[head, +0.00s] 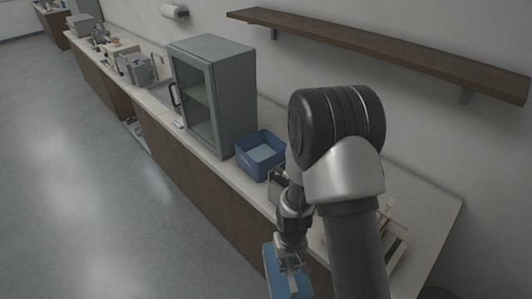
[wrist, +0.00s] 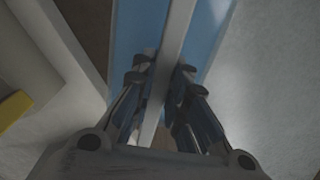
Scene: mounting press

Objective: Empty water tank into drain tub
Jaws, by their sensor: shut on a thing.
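My gripper (head: 291,262) is shut on the pale bar-like handle of a blue tank (head: 272,262), low in the head view and in front of the counter's edge. In the wrist view, my gripper's fingers (wrist: 160,72) close on both sides of the pale bar, with the blue tank (wrist: 135,35) beneath it. My gripper hides part of the tank, and whether water is inside cannot be seen. A blue open tub (head: 262,141), which looks like the drain tub, stands on the counter behind my gripper, apart from the tank.
A grey glass-fronted cabinet (head: 225,85) stands left of the tub on the long counter (head: 415,190). A wooden shelf (head: 380,50) runs along the wall above. Open grey floor (head: 80,200) lies at left. A yellow item (wrist: 14,108) shows at the wrist view's left edge.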

